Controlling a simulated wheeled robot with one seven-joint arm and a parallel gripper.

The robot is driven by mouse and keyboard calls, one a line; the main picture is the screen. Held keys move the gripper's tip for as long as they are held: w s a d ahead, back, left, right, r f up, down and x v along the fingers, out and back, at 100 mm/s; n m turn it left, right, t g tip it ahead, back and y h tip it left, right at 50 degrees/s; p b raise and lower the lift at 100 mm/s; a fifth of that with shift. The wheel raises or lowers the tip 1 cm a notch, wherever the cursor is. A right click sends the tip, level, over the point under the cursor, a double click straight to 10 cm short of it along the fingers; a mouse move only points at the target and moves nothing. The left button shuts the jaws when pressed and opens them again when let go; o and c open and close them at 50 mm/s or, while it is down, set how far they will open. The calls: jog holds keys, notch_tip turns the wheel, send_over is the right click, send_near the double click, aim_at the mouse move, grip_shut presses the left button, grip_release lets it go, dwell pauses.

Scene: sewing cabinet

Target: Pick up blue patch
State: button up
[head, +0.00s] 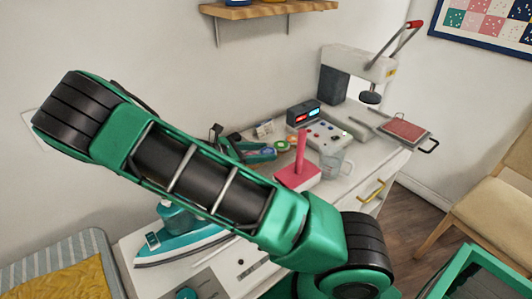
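I cannot make out a separate blue patch in the head view. My green and black arm crosses the middle of the picture and covers much of the white cabinet top (337,192). I cannot make out my gripper or what it may hold. A dark and teal-green form (259,154) shows just behind the arm, partly hidden, and I cannot tell what it is.
A teal iron (183,240) stands at the front left of the cabinet. A pink block with a post (298,174), a clear mug (331,163), a control box (320,135) and a white press (350,70) stand farther right. A chair (497,205) is at the right.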

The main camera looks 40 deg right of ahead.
jog(key=c, duration=0.5)
notch_tip(320, 180, up, 28)
jog(key=shift+c, duration=0.2)
dwell(0.5)
